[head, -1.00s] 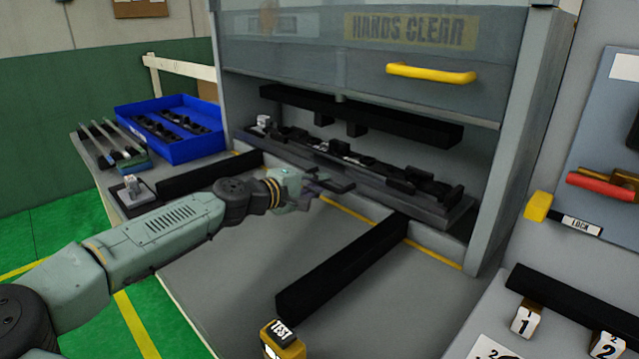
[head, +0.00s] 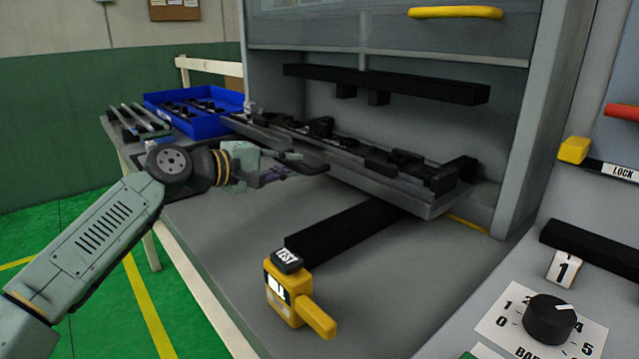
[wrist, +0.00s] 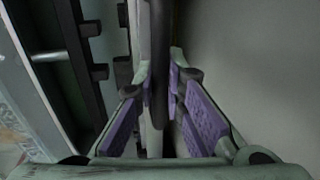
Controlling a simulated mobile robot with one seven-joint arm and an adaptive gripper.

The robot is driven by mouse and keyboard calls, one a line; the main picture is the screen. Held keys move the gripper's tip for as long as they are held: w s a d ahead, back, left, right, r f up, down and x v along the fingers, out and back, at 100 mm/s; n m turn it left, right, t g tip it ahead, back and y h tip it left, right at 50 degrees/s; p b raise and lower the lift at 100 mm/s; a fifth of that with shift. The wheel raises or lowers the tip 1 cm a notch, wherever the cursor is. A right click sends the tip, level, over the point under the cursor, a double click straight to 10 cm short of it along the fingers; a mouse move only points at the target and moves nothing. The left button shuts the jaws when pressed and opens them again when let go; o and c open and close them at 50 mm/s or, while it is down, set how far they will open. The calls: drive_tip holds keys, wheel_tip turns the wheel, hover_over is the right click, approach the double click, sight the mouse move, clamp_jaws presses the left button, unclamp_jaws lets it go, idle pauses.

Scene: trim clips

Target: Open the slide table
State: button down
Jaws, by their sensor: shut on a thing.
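The slide table (head: 408,191) is a long grey tray with black fixtures along its top, under the raised clear guard. It juts out of the cabinet opening, over the black rail (head: 345,230). My gripper (head: 284,170) is at the near left edge of the slide table, with its purple pads shut on the dark handle (head: 316,168). In the wrist view the handle (wrist: 160,50) is a dark bar running between the two pads of my gripper (wrist: 161,88). The handle's far end is partly hidden.
A yellow tester (head: 283,293) stands at the near end of the rail. A blue bin (head: 195,125) of parts sits at the back left. The control panel with a black knob (head: 549,320) is on the right.

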drive_tip(key=b+v, duration=0.1)
drive_tip(key=v, duration=0.2)
drive_tip(key=f+b+v, duration=0.1)
drive_tip(key=v, duration=0.3)
drive_tip(key=f+b+v, duration=0.1)
drive_tip(key=b+v, duration=0.1)
drive_tip(key=v, duration=0.2)
drive_tip(key=shift+s+a+f, duration=0.2)
drive_tip(key=shift+s+a, duration=0.05)
drive_tip(key=shift+a, duration=0.05)
drive_tip(key=c, duration=1.6)
unclamp_jaws()
drive_tip(key=shift+c, duration=0.2)
drive_tip(key=v, duration=1.2)
